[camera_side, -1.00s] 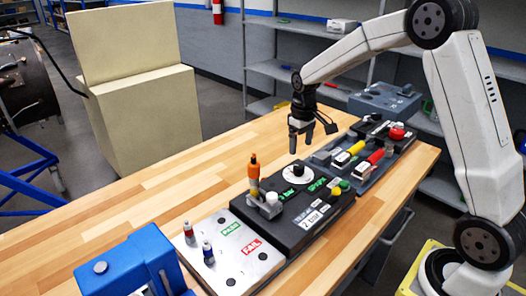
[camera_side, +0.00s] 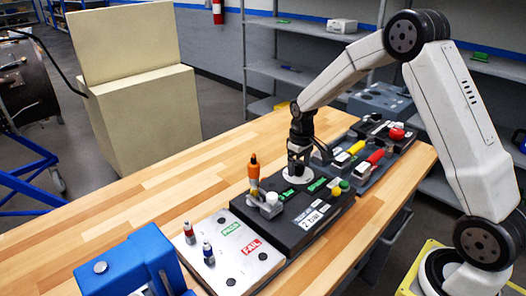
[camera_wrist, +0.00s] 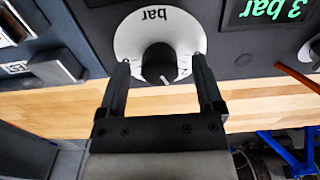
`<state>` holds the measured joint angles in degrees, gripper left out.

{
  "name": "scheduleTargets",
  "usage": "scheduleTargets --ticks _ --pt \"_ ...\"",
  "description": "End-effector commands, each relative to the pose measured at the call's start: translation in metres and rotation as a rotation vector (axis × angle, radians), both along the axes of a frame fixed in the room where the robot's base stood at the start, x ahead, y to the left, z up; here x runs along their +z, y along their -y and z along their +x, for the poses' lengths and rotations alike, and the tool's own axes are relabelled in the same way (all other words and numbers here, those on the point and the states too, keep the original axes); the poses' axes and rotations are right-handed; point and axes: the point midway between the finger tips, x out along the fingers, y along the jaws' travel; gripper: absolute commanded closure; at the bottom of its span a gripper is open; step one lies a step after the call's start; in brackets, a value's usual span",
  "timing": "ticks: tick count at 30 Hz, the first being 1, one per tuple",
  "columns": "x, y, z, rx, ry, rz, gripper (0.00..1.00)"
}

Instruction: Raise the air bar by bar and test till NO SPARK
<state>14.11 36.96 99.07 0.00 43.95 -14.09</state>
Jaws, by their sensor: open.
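My gripper (camera_side: 298,172) is open over the air dial on the black test box (camera_side: 318,236). In the wrist view its fingers (camera_wrist: 161,75) stand on either side of the black knob (camera_wrist: 160,64). I cannot tell whether they touch it. The knob sits on a white dial face (camera_wrist: 125,42) marked "bar"; its white mark points toward the gripper's palm side. A green display (camera_wrist: 262,12) reads "3 bar". A second green display (camera_side: 317,186) is too small to read surely. Beside it is a green button (camera_side: 344,185). An orange-topped plug (camera_side: 253,172) stands upright at the box's left end.
A blue device (camera_side: 122,268) stands nearer. The wooden table's left side is clear.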

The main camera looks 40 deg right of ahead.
Motion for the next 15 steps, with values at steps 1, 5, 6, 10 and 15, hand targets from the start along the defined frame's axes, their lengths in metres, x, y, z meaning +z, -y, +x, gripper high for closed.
scheduleTargets --ticks 1,5,6,10,15 --pt "-0.0026 -0.0001 -0.0003 0.000 -0.001 0.000 0.15" --pt "-0.0054 -0.0001 -0.0002 0.000 -0.001 0.000 0.15" --pt "-0.0056 0.0000 -0.0002 0.000 -0.001 0.000 0.15" --pt "-0.0057 0.0000 -0.0002 0.000 0.000 0.000 0.15" --pt "-0.0055 -0.0002 -0.0002 0.000 0.000 0.000 0.15"
